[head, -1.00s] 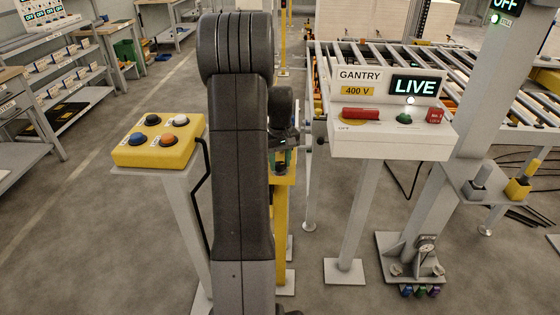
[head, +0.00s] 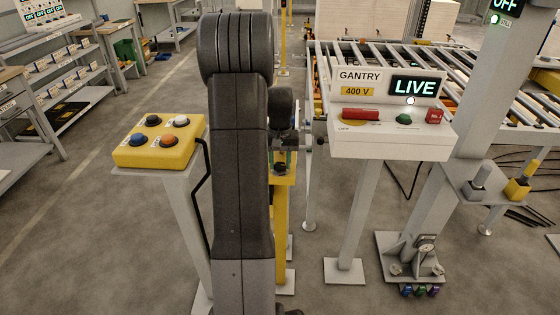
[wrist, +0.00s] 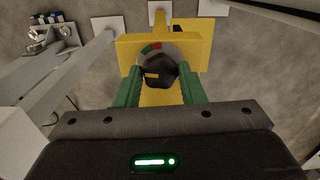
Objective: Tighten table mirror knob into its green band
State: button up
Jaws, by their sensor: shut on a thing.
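The black, many-sided knob (wrist: 160,72) sits on a yellow fixture (wrist: 129,52) in the wrist view. It has a small yellow mark on its left part. Behind it, a grey dial ring (wrist: 172,50) shows a red and a green section (wrist: 145,52) at its upper left; the knob hides the rest. My gripper (wrist: 161,84) has its green fingers on both sides of the knob and is shut on it. In the head view my gripper (head: 284,156) is partly hidden behind my arm, at the top of a yellow post (head: 283,220).
A yellow button box (head: 150,155) stands on a post at left. A white gantry panel (head: 385,145) reading LIVE stands close at right, before a roller conveyor (head: 350,60). A grey column (head: 440,180) with a small shelf is farther right. The floor at lower left is clear.

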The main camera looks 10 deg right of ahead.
aim_at(280, 164)
jog(key=shift+m, duration=0.6)
jog(key=o, duration=1)
notch_tip(280, 164, up, 14)
jog(key=shift+f, duration=0.1)
